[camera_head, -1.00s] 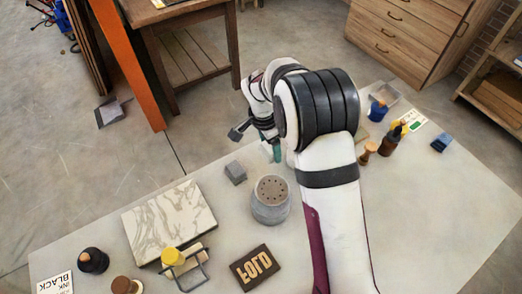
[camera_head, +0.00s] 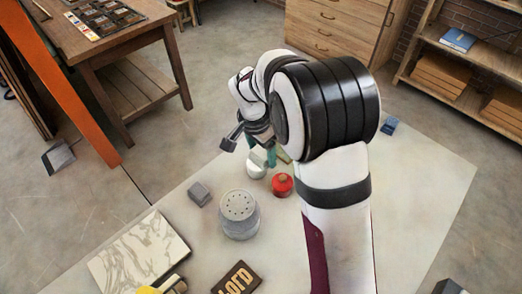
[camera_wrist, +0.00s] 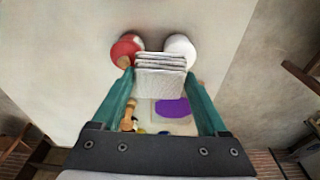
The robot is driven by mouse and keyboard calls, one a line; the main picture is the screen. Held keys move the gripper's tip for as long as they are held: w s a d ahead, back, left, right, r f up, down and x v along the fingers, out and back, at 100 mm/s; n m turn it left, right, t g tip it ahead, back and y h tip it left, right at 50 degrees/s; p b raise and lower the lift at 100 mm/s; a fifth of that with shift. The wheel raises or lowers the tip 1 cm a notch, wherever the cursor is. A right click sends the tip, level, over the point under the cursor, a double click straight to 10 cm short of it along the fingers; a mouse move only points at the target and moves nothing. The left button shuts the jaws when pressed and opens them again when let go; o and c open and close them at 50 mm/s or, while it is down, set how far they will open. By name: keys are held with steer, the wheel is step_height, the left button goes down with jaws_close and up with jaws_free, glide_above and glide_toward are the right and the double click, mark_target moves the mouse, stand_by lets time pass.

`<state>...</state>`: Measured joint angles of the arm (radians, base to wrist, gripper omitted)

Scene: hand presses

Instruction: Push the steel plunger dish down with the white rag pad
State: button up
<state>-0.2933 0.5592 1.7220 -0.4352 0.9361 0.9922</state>
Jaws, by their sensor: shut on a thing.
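My gripper (camera_wrist: 160,78) is shut on a folded white rag pad (camera_wrist: 161,62), held between its two teal fingers. In the head view my gripper (camera_head: 268,156) is partly hidden by my own arm. A pale round-topped thing (camera_wrist: 180,46) sits just beyond the pad at its right in the wrist view. It seems to be the steel plunger dish, and it shows as a pale round piece (camera_head: 257,165) below the gripper in the head view. The pad overlaps its near edge in the wrist view; I cannot tell whether they touch.
A red container (camera_head: 282,185) with a tan knob stands beside the pale round thing. A grey perforated canister (camera_head: 239,212), a grey block (camera_head: 199,194), a marbled slab (camera_head: 138,254) and a lettered block (camera_head: 237,279) lie nearer. A purple patch (camera_wrist: 172,107) shows under the gripper.

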mark_target(239, 204)
steer(key=s+a+r+m+g, duration=0.1)
steer(key=s+a+r+m, duration=0.25)
steer(key=s, duration=0.25)
steer(key=s+a+r+m, duration=0.2)
steer(key=s+r+m, duration=0.2)
steer(key=s+m, duration=0.15)
steer(key=shift+s+f, duration=0.25)
steer(key=shift+f, duration=0.7)
steer(key=shift+s+f, duration=0.2)
steer(key=shift+f, duration=0.8)
steer(key=shift+s+f, duration=0.25)
steer(key=shift+f, duration=0.7)
steer(key=shift+f, duration=1.2)
steer(key=shift+r, duration=3.55)
